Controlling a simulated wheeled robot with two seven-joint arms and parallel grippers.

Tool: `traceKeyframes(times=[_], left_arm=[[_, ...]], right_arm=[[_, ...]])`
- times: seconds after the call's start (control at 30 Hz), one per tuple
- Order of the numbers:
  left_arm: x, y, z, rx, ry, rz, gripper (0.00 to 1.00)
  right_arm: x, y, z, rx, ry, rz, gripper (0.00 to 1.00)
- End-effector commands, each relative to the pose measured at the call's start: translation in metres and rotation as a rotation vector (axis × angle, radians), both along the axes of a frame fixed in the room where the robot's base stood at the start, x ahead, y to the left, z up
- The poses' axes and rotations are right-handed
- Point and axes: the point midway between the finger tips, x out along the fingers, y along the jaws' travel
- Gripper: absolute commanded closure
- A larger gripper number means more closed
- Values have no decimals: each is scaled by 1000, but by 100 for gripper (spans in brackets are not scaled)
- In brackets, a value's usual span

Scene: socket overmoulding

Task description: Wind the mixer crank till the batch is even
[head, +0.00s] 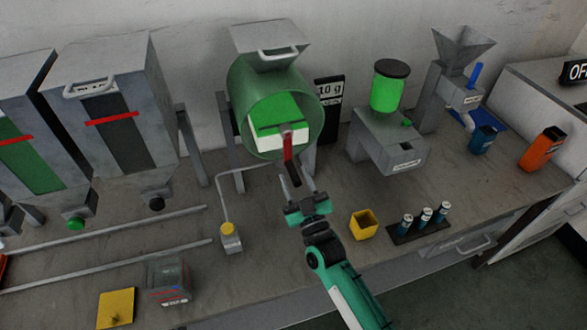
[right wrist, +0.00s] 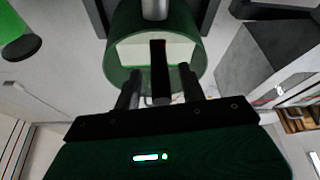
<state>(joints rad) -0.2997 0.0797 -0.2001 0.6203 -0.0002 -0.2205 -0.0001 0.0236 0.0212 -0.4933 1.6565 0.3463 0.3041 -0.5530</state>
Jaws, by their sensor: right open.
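The mixer is a see-through green drum (head: 315,95) standing at the back of the bench. Inside it, a bright green layer (head: 272,112) lies over a white one (head: 280,148), apart from each other. The red crank (head: 288,149) hangs down at the drum's front, with a dark grip (head: 294,172) at its lower end. My right gripper (head: 295,188) is open at the grip. In the right wrist view the drum (right wrist: 122,50) is ahead, and a dark bar (right wrist: 160,72) stands between the two open fingers; I cannot tell whether they touch it. My left gripper is out of view.
Grey hoppers (head: 125,100) stand left, a dispenser with a green jar (head: 389,90) right. A yellow-topped bottle (head: 230,238) with a thin tube stands left of my arm. A yellow cup (head: 363,224) and a rack of vials (head: 420,230) are right of it.

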Motion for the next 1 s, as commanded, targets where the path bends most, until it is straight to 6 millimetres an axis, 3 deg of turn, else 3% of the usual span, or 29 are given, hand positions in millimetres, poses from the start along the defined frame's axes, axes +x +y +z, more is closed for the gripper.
traceKeyframes(times=[0.2,0.47,0.7,1.0], left_arm=[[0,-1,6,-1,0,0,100],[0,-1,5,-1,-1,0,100],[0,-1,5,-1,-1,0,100],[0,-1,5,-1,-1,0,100]], right_arm=[[13,6,6,1,0,0,59],[14,6,6,1,0,0,59],[14,6,6,0,0,0,100],[13,5,6,14,4,-1,100]])
